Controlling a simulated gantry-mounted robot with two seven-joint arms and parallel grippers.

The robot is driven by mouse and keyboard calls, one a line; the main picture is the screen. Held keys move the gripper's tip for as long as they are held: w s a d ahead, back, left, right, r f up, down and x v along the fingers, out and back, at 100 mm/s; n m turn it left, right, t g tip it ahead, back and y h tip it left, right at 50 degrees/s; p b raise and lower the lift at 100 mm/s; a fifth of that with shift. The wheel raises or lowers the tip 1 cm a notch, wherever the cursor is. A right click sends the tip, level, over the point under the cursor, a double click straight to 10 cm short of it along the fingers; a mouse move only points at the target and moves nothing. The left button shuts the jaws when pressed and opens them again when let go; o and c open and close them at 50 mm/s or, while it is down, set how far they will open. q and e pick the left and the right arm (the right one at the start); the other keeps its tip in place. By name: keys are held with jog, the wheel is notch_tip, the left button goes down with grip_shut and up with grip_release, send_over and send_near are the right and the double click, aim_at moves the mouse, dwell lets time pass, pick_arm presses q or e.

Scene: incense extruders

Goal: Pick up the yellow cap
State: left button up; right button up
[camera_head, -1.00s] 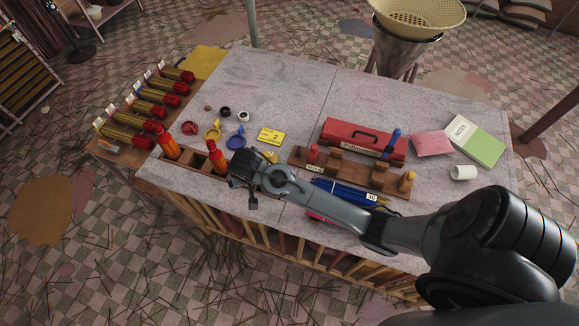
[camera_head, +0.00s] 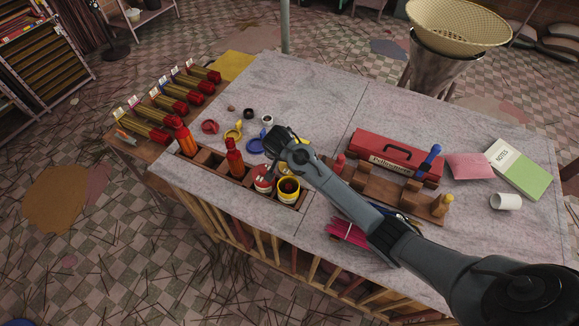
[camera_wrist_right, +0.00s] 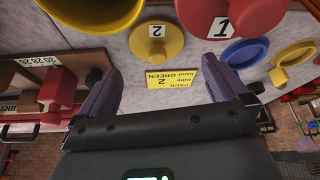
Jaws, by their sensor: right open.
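Two yellow pieces could be the cap, and I cannot tell which. One is a rounded yellow piece marked 2 (camera_wrist_right: 157,42), just beyond my fingers in the right wrist view. The other is a flat round yellow piece with a small knob (camera_head: 233,132), between a red and a blue one; it shows at the right edge of the right wrist view (camera_wrist_right: 295,58). My right gripper (camera_head: 286,138) is above the table, open and empty (camera_wrist_right: 160,90). A yellow card (camera_wrist_right: 172,77) lies on the table, framed between its fingers. My left gripper is not in view.
A red barrel (camera_head: 263,172) and a yellow barrel (camera_head: 288,190) stand in the wooden rack near the front edge. The flat blue piece (camera_head: 254,146) lies close beside my right gripper. A red toolbox (camera_head: 400,152) is to the right. The table's far middle is clear.

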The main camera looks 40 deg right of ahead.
jog(key=shift+b+x, duration=0.3)
jog(key=shift+x, duration=2.35)
jog(key=shift+s, duration=0.2)
jog(key=c, duration=0.9)
